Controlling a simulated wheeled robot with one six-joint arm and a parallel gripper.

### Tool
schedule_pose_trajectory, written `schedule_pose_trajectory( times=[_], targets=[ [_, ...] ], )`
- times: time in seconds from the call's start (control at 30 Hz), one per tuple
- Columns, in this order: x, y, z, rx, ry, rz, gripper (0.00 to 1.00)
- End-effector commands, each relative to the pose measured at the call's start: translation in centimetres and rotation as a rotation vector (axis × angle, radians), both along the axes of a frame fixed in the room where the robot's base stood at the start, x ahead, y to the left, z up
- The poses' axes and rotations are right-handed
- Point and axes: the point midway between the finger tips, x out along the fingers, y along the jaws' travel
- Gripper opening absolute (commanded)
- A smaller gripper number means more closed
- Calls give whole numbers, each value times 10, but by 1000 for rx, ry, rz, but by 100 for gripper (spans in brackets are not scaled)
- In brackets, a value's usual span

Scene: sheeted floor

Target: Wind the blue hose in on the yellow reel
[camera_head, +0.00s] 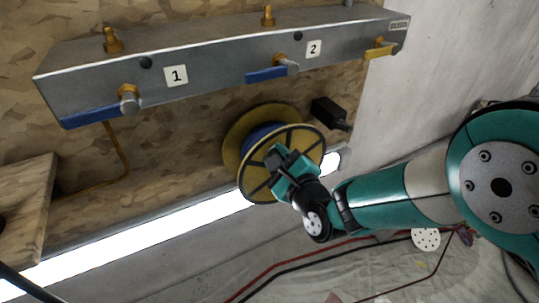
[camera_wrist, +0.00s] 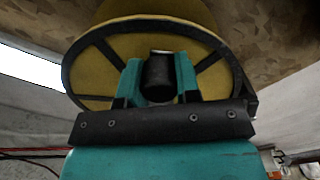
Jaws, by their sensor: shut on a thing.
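The yellow reel (camera_head: 231,149) is mounted on the wooden board below the grey manifold, its round spoked face turned toward me. The blue hose (camera_head: 262,132) shows as a band between the reel's two flanges. In the wrist view the reel (camera_wrist: 130,48) fills the upper middle. My gripper (camera_head: 281,165) is at the reel's face. In the wrist view my gripper (camera_wrist: 158,82) is shut on a dark round crank knob (camera_wrist: 158,76) that stands out from the face. The blue hose cannot be made out in the wrist view.
The grey manifold (camera_head: 215,55) carries plates 1 and 2, blue levers (camera_head: 90,116) and a yellow lever (camera_head: 380,50). A black box (camera_head: 328,112) sits right of the reel. A bright light strip (camera_head: 130,243) runs below. Red and black cables (camera_head: 290,262) cross the sheeted floor.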

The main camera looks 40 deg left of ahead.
Motion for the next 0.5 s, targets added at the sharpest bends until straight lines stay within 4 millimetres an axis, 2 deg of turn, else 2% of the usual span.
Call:
schedule_pose_trajectory(
  times=[0.23, 0.5],
  targets=[
    [13, -5, 6, 54, 131, -4, 0],
    [17, -6, 6, 81, 201, -3, 0]
  ],
)
